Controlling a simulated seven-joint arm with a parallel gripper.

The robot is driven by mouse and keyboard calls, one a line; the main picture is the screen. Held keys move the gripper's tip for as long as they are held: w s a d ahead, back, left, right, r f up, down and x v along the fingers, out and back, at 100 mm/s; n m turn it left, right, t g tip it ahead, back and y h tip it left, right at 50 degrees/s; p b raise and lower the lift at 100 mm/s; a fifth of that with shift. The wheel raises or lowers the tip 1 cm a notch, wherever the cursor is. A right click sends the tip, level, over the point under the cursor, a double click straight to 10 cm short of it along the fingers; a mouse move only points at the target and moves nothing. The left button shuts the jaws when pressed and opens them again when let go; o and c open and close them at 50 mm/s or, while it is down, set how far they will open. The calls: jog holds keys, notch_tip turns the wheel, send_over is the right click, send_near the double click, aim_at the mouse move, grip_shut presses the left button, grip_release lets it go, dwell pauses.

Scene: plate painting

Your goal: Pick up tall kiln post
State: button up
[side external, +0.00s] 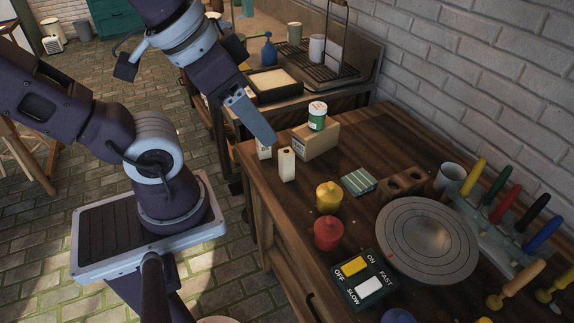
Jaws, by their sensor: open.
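Two pale posts stand upright near the back left edge of the wooden table. One post (287,164) is in plain view, with a small dark hole in its upper part. The other post (264,152) stands just behind and left of it, its upper part hidden by my gripper, so I cannot tell which is taller. My gripper (262,130) is open and points down and to the right, its tips close to or just above the rear post. The fingers overlap in this view. Nothing shows held between them.
A tan block (316,143) with a green-and-white jar (317,116) on top stands right of the posts. A yellow pot (328,197), red pot (328,233), striped tile (359,181) and round wheel (428,238) lie nearer the front. Tools stand along the wall.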

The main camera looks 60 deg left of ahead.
jog(key=m+g+y, duration=0.5)
jog(key=m+y, duration=0.8)
jog(key=m, duration=0.5)
send_over(289, 165)
jog(key=a, duration=0.2)
notch_tip(289, 165, down, 25)
jog(key=shift+d+f, duration=0.1)
jog(key=shift+d, duration=0.05)
jog(key=shift+y, duration=0.3)
jog(key=f, duration=0.7)
jog(key=shift+a, duration=0.2)
jog(key=x, duration=0.2)
jog(key=shift+a+f, duration=0.1)
jog(key=shift+a, duration=0.15)
grip_shut()
